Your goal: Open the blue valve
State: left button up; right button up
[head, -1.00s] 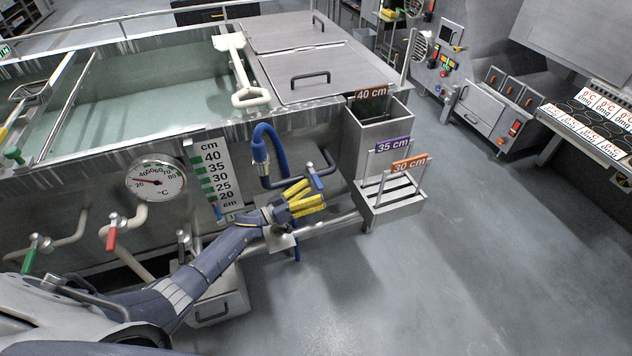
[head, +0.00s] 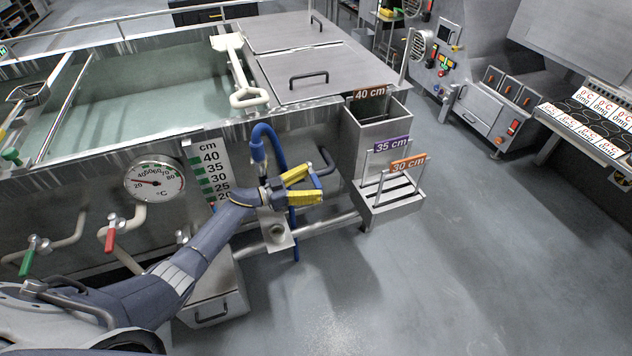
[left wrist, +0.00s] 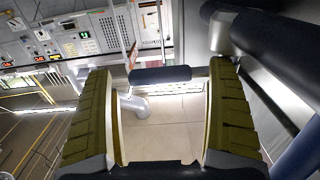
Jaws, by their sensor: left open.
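The blue valve's handle is a short dark blue bar (left wrist: 160,74) on a grey pipe in the left wrist view. It lies between my left gripper's fingertips (left wrist: 162,72), with a gap on each side. In the head view my left gripper (head: 314,184) is open, its yellow fingers pointing right at the front of the tank. My right gripper is in neither view.
A blue hose (head: 258,143) hangs just left of the gripper. A metal bin (head: 376,130) and a rack with 35 cm and 30 cm signs (head: 392,200) stand close on the right. Red (head: 110,240) and green (head: 28,262) valves are farther left. The floor in front is clear.

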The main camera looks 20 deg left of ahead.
pick_arm(q)
jog(key=shift+x, duration=0.8)
jog(key=shift+c, duration=0.4)
jog(key=c, duration=1.7)
